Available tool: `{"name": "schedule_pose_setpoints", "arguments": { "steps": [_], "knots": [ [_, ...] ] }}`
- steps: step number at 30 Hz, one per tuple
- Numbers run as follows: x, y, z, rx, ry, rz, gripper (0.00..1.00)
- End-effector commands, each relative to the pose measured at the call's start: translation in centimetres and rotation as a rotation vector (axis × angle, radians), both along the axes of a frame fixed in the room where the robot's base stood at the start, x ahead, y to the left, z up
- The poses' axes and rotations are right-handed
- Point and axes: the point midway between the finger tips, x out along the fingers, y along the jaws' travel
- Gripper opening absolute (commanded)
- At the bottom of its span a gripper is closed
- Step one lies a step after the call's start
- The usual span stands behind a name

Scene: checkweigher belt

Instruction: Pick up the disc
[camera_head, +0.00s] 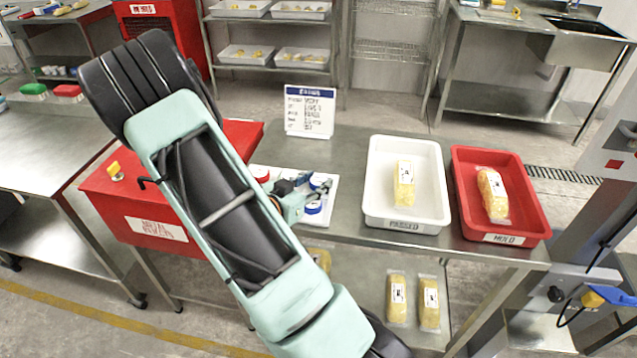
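A white board or tray (328,215) lies on the steel table left of the white tray. Small round pieces stand on it: one with a red and white look (260,173), a blue-and-white one (319,181) at the back right, and another blue-and-white one (314,208) nearer the front. I cannot tell which is the disc. My gripper (303,197) is low over this board, close beside the blue-and-white pieces. My arm hides part of the board, and the fingers are too small to show whether they are open or touching anything.
A white tray (375,208) and a red tray (464,189) each hold a yellow bagged pack. A sign (309,111) stands at the table's back. A red box (103,187) is left of my arm. More packs lie on the lower shelf.

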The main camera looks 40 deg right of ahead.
Motion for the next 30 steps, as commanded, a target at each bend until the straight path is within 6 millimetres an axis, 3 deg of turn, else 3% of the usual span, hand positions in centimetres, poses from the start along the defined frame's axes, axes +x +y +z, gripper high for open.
{"name": "schedule_pose_setpoints", "arguments": {
  "steps": [3, 16, 21, 30],
  "knots": [
    [0.0, 0.0, 0.0, 0.0, 0.0, 0.0, 0.11],
    [0.0, 0.0, 1.1, 0.0, -0.003, -0.001, 0.11],
    [0.0, 0.0, 3.6, 0.001, -0.005, -0.001, 0.11],
    [-3.6, 2.6, 8.6, 0.002, -0.003, 0.002, 0.11]
  ]
}}
